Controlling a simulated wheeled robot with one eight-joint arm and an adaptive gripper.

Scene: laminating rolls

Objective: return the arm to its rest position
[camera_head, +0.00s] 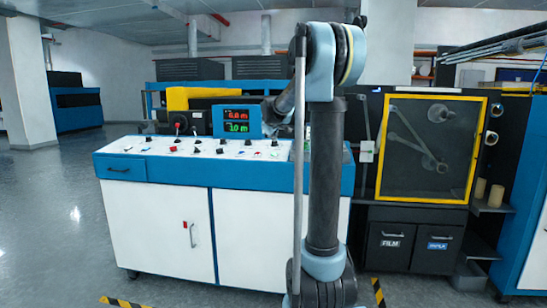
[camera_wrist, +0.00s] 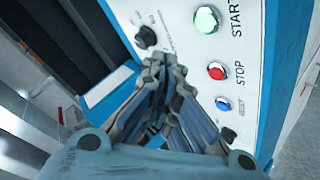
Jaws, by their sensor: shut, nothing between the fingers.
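My arm stands in the middle of the camera_head view, in front of the control console (camera_head: 160,240), with its elbow bent high. The gripper end cannot be made out there, hidden behind my own arm links. In the wrist view my gripper (camera_wrist: 163,62) is shut and holds nothing. Its fingertips appear in front of a white panel (camera_wrist: 183,45) with a green START button (camera_wrist: 206,19), a red STOP button (camera_wrist: 216,71), a blue button (camera_wrist: 223,103) and a black knob (camera_wrist: 146,37). Whether the fingers touch the panel cannot be told.
The console top carries several small knobs and a display (camera_head: 237,121) with red and green digits. A yellow-framed machine door (camera_head: 432,148) stands at the right above FILM (camera_head: 391,245) and another labelled bin (camera_head: 438,247). Grey floor (camera_head: 50,220) is clear at the left.

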